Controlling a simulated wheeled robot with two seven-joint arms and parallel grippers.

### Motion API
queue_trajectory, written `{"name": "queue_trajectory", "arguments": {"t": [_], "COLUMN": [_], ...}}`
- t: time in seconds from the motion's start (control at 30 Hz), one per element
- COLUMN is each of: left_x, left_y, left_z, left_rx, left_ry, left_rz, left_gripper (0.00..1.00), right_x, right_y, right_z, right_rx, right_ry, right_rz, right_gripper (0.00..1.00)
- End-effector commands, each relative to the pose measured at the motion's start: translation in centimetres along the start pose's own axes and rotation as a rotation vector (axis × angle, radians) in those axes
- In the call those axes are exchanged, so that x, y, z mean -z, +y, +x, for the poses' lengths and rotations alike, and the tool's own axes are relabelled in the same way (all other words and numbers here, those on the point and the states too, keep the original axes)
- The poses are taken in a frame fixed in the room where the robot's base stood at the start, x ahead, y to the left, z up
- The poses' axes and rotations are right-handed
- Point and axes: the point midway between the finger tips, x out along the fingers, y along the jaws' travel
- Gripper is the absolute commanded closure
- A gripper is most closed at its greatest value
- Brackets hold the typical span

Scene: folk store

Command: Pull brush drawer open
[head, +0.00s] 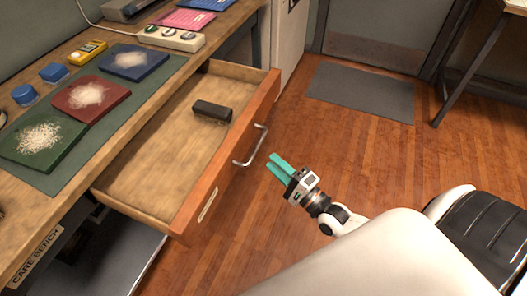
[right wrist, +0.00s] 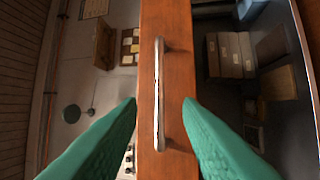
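The wooden drawer (head: 226,168) is pulled well out of the bench at the left in the head view. A dark brush-like block (head: 212,110) lies inside, toward the back. The drawer's metal bar handle (head: 262,142) is on its front. My right gripper (head: 276,163) has green fingers, is open and empty, and sits just in front of the handle, apart from it. In the right wrist view the handle (right wrist: 158,95) runs upright between the two spread fingertips (right wrist: 162,102), touching neither. My left gripper is not in view.
The bench top carries a green mat with green, red and blue trays (head: 91,96) of pale fibres, blue cups and a power strip (head: 171,38). A grey floor mat (head: 361,91) lies before a door. The wooden floor right of the drawer is clear.

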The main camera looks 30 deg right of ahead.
Motion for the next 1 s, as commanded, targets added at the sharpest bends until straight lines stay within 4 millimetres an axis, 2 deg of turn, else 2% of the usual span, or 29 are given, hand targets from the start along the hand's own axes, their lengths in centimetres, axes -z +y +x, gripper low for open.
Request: {"name": "queue_trajectory", "arguments": {"t": [0.1, 0.3, 0.9, 1.0], "left_x": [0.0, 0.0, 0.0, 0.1], "left_y": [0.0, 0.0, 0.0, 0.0], "left_z": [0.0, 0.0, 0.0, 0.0], "left_rx": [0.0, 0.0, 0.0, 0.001], "left_ry": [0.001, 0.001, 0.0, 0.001], "left_rz": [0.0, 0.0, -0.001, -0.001], "left_gripper": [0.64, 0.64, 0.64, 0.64], "right_x": [0.0, 0.0, 0.0, -0.2], "right_y": [-0.1, 0.0, -0.1, -1.2], "right_z": [-2.3, -4.2, -4.4, -4.5], "right_rx": [0.004, 0.001, 0.0, 0.035], "right_ry": [0.0, -0.001, -0.001, -0.006], "right_rz": [0.0, 0.0, -0.001, -0.042], "right_gripper": [0.68, 0.68, 0.68, 0.68]}}
